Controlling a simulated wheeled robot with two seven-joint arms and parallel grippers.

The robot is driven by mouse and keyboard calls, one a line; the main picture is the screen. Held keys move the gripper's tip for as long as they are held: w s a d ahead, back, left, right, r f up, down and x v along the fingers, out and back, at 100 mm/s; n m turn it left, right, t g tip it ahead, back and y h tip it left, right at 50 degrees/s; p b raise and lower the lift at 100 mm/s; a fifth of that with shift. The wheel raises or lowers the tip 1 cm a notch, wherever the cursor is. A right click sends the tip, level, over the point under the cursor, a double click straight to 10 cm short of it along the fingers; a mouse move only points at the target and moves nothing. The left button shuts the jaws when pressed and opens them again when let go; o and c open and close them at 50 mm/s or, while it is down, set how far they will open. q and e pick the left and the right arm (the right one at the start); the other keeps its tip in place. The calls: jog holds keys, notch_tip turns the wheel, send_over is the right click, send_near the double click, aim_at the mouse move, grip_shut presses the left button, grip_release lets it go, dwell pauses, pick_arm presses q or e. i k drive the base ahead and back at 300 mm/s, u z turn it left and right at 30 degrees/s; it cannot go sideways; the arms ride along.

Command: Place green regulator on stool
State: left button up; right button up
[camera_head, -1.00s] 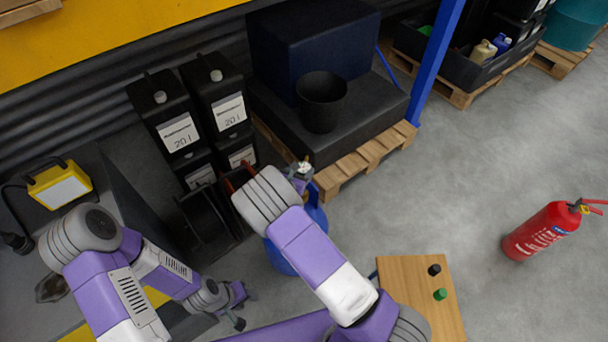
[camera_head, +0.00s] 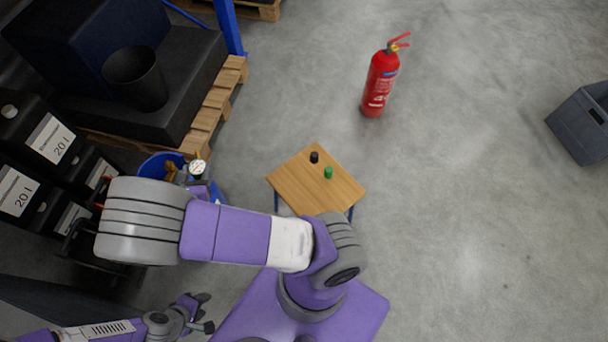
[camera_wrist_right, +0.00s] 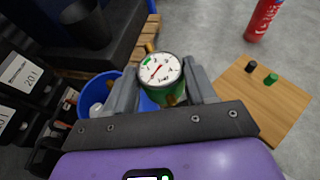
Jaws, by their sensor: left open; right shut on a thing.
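The green regulator (camera_wrist_right: 164,80) has a green body, a round white dial and brass fittings. In the right wrist view it sits between the fingers of my right gripper (camera_wrist_right: 162,92), which is shut on it. In the head view its dial (camera_head: 198,168) shows at my right gripper (camera_head: 203,180), beside the blue bucket (camera_head: 160,166). The stool (camera_head: 303,190) has a square wooden top and blue legs, and stands to the right of the regulator. My left gripper (camera_head: 204,312) is open and empty at the lower left.
A black cap (camera_head: 314,157) and a green cap (camera_head: 328,173) stand on the stool; the rest of its top is bare. A red extinguisher (camera_head: 380,80) stands behind it. A pallet (camera_head: 215,105) and black canisters (camera_head: 50,140) are at the left. A grey crate (camera_head: 582,122) is far right.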

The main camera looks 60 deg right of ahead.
aim_at(314, 180)
jog(key=k, duration=0.85)
jog(key=z, duration=0.95)
jog(key=i, duration=0.75)
jog(key=z, duration=0.7)
